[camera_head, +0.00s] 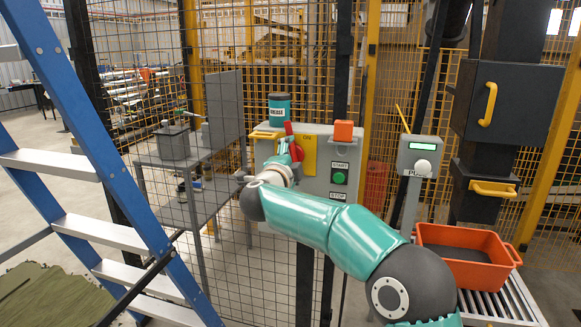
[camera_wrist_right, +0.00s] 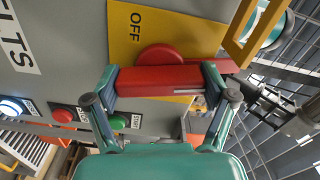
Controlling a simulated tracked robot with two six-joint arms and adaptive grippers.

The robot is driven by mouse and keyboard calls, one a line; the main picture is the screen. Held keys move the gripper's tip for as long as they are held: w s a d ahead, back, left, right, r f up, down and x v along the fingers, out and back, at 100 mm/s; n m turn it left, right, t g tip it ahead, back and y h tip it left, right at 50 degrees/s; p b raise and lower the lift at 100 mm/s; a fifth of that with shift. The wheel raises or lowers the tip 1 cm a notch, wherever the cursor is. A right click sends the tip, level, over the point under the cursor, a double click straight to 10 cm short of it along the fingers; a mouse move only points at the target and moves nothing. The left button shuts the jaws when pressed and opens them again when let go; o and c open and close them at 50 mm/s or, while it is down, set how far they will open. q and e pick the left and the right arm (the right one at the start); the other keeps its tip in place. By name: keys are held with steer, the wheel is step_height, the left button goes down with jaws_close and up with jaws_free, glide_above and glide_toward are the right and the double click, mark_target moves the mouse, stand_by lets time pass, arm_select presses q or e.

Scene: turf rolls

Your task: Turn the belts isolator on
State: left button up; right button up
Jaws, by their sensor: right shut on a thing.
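The belts isolator is a red handle (camera_wrist_right: 160,82) with a round red hub (camera_wrist_right: 160,57) on a yellow plate marked OFF (camera_wrist_right: 137,25). Part of a label ending in "LTS" (camera_wrist_right: 15,42) shows on the grey panel. In the head view the red handle (camera_head: 289,130) shows at the left part of the grey control box (camera_head: 318,200), beside the yellow plate (camera_head: 303,154). My right gripper (camera_head: 287,153) is shut on the handle, one finger at each side of the bar in the wrist view. My left gripper is not in view.
A green START button (camera_head: 339,177) sits right of the isolator. A teal tin (camera_head: 279,108) and an orange block (camera_head: 343,131) stand on the box. A yellow-framed mesh fence is behind. A blue ladder (camera_head: 75,120) stands left; an orange crate (camera_head: 466,262) sits on rollers right.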

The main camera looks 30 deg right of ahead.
steer(key=shift+f+m+b, duration=0.3)
steer(key=shift+m+b, duration=0.3)
steer(key=shift+m, duration=0.7)
steer(key=o, duration=1)
steer(key=shift+d, duration=0.1)
steer(key=shift+r, duration=0.1)
steer(key=shift+s, duration=0.1)
steer(key=shift+s+a+r, duration=0.1)
steer(key=shift+s+a, duration=0.2)
steer(key=shift+a, duration=0.15)
steer(key=v, duration=1.1)
